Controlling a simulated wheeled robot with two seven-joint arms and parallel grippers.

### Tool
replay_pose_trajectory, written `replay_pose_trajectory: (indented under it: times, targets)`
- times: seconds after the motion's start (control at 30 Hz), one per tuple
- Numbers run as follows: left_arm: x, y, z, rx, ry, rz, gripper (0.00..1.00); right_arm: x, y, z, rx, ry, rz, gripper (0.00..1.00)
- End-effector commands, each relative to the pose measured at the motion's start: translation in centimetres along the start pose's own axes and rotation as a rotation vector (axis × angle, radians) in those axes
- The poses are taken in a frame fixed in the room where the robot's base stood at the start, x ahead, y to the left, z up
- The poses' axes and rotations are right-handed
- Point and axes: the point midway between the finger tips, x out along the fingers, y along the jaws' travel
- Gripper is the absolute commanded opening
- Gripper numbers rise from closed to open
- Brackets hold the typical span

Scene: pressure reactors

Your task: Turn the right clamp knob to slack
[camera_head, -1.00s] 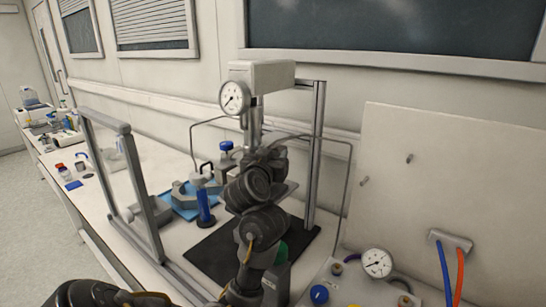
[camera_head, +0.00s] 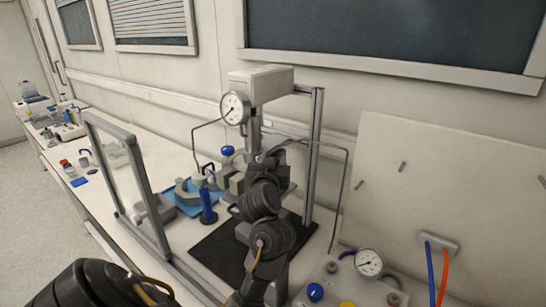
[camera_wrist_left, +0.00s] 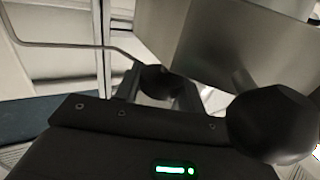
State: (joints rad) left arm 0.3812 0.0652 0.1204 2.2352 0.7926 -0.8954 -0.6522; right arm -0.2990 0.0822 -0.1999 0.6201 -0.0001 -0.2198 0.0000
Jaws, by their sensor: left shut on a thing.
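The pressure reactor stands on a dark mat (camera_head: 215,251) on the bench, with a white head block (camera_head: 262,82) and a round gauge (camera_head: 235,108) on top. My left gripper (camera_wrist_left: 157,92) is at the reactor's middle, its fingers shut around a small dark round knob (camera_wrist_left: 156,77) below a metal block (camera_wrist_left: 200,40). In the head view my own wrist hides the knob and most of the gripper. A larger dark ball knob (camera_wrist_left: 272,122) on a metal stem sits at the right of the wrist view, apart from the fingers. My right gripper is not in view.
A grey frame (camera_head: 152,205) stands left of the reactor. A blue-capped holder (camera_head: 208,207) and a blue tray (camera_head: 203,203) are between them. A control panel with a gauge (camera_head: 369,263) and a blue knob (camera_head: 315,292) is at the lower right. A post (camera_head: 315,160) rises behind.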

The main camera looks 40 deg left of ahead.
Motion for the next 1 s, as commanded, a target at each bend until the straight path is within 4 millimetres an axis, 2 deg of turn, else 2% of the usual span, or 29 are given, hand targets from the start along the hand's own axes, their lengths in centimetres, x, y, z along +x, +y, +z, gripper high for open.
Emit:
replay_pose_trajectory:
  times: [0.13, 0.17, 0.2, 0.23, 0.5, 0.63, 0.97, 1.0]
  targets:
    - [0.0, -0.1, -0.1, 0.000, 0.003, -0.001, 0.17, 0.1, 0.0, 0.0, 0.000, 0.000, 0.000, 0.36]
    - [0.0, -0.1, -0.1, 0.000, 0.003, -0.001, 0.42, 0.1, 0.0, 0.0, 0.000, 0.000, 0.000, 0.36]
    - [0.0, -0.1, -0.1, 0.000, 0.003, -0.001, 0.47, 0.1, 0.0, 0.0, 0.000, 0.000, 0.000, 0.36]
    - [0.0, -0.1, 0.0, 0.000, 0.002, -0.001, 0.48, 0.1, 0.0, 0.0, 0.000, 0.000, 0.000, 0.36]
    - [-0.1, 0.0, 0.0, 0.000, 0.000, 0.000, 0.48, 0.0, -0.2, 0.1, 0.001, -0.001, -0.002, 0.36]
    - [-1.2, 0.1, 0.0, -0.004, -0.001, 0.002, 0.48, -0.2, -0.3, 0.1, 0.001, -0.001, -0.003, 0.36]
    - [-8.1, -0.1, -0.1, -0.007, -0.002, 0.000, 0.48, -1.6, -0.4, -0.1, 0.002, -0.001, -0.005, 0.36]
    - [-8.7, -0.1, -0.3, -0.001, -0.004, -0.002, 0.48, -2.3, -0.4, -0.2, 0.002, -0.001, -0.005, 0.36]
